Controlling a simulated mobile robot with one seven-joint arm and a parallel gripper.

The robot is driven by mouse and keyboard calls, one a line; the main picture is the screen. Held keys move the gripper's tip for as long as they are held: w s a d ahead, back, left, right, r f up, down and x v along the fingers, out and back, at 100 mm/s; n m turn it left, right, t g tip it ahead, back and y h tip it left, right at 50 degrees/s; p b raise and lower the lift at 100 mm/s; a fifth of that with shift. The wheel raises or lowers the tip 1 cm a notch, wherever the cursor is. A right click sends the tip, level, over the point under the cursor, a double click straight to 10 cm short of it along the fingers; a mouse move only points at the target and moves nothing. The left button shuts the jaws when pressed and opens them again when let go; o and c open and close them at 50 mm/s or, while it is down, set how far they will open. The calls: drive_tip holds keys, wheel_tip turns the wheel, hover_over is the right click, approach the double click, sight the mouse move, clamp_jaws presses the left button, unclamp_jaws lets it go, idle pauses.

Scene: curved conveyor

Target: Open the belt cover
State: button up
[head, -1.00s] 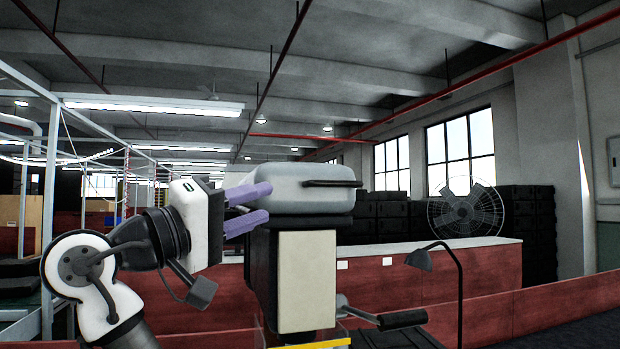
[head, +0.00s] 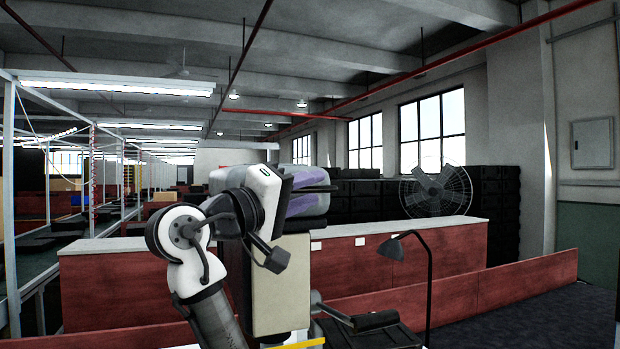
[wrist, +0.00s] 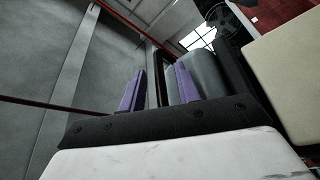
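The belt cover (head: 228,179) is a grey, rounded, box-like lid on top of a tall machine. It looks shut, and my gripper and wrist hide much of it. Its black bar handle (head: 322,189) sticks out at the right. My gripper (head: 306,190) has two purple fingers and is in front of the cover at handle height. In the wrist view, the fingers (wrist: 160,82) stand apart. A dark upright bar, seemingly the handle (wrist: 158,72), shows between them, and the grey cover (wrist: 208,74) is behind. I cannot tell whether the fingers touch the handle.
A cream panel (head: 281,284) forms the machine's front below the cover. A black lamp (head: 428,262) stands to the right. Low red walls (head: 400,265) run behind, with a caged fan (head: 440,200) further back. The space above the cover is clear.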

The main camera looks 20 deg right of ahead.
drive_tip(key=shift+w+d+r, duration=0.1)
drive_tip(key=shift+w+d, duration=0.1)
drive_tip(key=shift+d, duration=0.2)
clamp_jaws()
